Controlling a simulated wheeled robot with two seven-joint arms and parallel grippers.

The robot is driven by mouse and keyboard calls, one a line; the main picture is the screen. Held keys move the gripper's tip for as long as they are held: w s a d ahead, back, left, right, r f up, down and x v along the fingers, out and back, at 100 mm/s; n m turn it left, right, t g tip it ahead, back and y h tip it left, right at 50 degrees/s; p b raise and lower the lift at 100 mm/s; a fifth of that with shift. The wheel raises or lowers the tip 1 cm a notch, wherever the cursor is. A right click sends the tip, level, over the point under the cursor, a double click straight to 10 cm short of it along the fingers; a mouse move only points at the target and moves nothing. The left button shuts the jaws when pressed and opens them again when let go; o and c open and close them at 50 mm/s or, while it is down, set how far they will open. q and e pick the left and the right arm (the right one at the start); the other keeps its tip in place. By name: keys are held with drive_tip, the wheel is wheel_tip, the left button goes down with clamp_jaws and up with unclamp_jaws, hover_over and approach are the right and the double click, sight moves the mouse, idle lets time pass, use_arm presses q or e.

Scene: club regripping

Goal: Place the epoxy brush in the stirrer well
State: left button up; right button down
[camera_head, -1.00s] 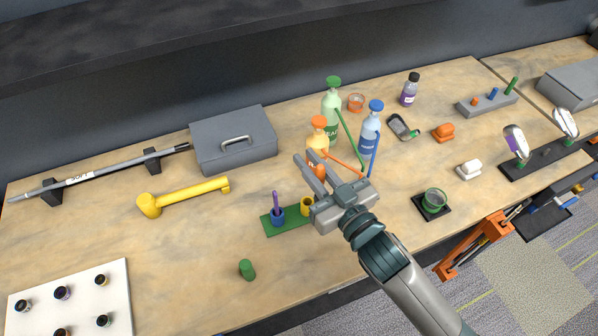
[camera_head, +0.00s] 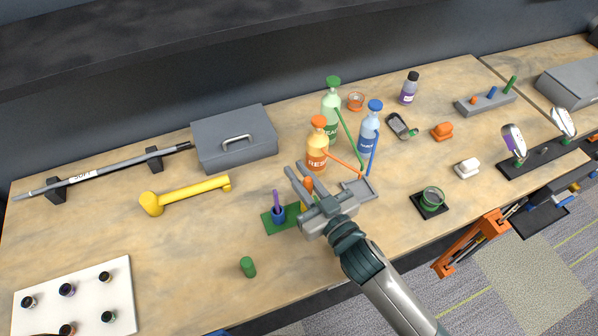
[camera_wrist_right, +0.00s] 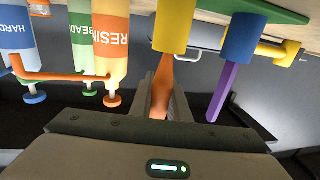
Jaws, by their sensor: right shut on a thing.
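The orange epoxy brush is held in my right gripper (camera_head: 312,190). It shows between the fingers in the right wrist view (camera_wrist_right: 161,92), where its narrow end meets the mouth of a yellow well (camera_wrist_right: 172,30); I cannot tell how far inside it is. In the head view the yellow well is mostly hidden by my gripper. Left of it on the same green base (camera_head: 268,223) stands a blue well (camera_head: 279,215) with a purple stick (camera_head: 275,199) upright in it. The stick also shows in the wrist view (camera_wrist_right: 222,92). My left gripper is out of view.
Orange (camera_head: 317,152), green (camera_head: 331,118) and blue (camera_head: 368,138) bottles stand behind my gripper. A grey tray (camera_head: 372,185) lies to its right. A green cylinder (camera_head: 248,267) stands in front of the base. A yellow tool (camera_head: 192,193) lies to the left. The front left-middle table is fairly clear.

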drive_tip(key=shift+f, duration=0.25)
drive_tip(key=c, duration=1.7)
unclamp_jaws()
drive_tip(key=shift+r, duration=0.1)
drive_tip(key=shift+s+d, duration=0.3)
drive_tip(key=shift+s, duration=0.2)
drive_tip(key=shift+b+v, duration=1.85)
drive_tip(key=shift+v, duration=3.55)
drive_tip(key=shift+d, duration=0.1)
